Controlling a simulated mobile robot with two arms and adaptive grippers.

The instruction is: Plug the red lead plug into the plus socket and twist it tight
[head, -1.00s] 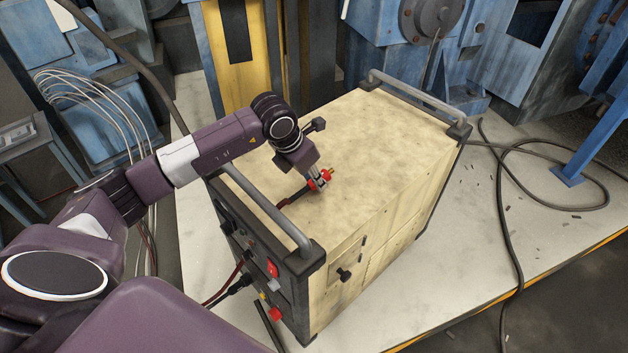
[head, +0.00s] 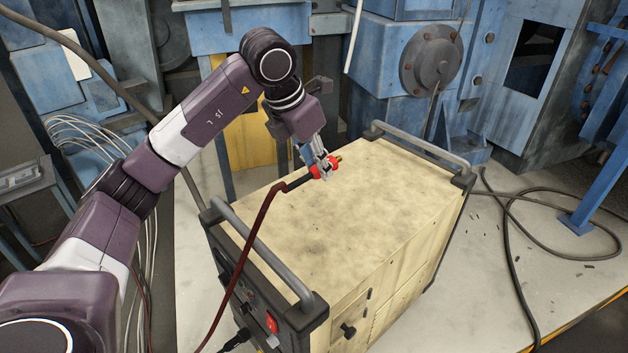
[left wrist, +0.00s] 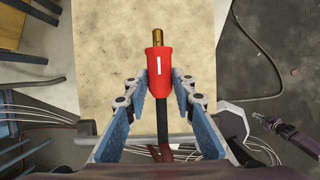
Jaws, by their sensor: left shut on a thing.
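The red lead plug (head: 326,167) is held above the top of the cream welding machine (head: 390,200). In the left wrist view the red plug (left wrist: 158,78) has a white mark and a brass tip pointing away from my gripper. My left gripper (head: 321,170) is shut on it, with a finger on each side. Its dark red lead (head: 255,230) hangs down past the machine's front edge. The machine's front panel (head: 245,300) shows at a steep angle, with a red switch (head: 271,322). I cannot make out the plus socket.
Grey handle bars run along the machine's front (head: 265,255) and back (head: 420,150) top edges. Blue machinery (head: 400,60) stands behind.

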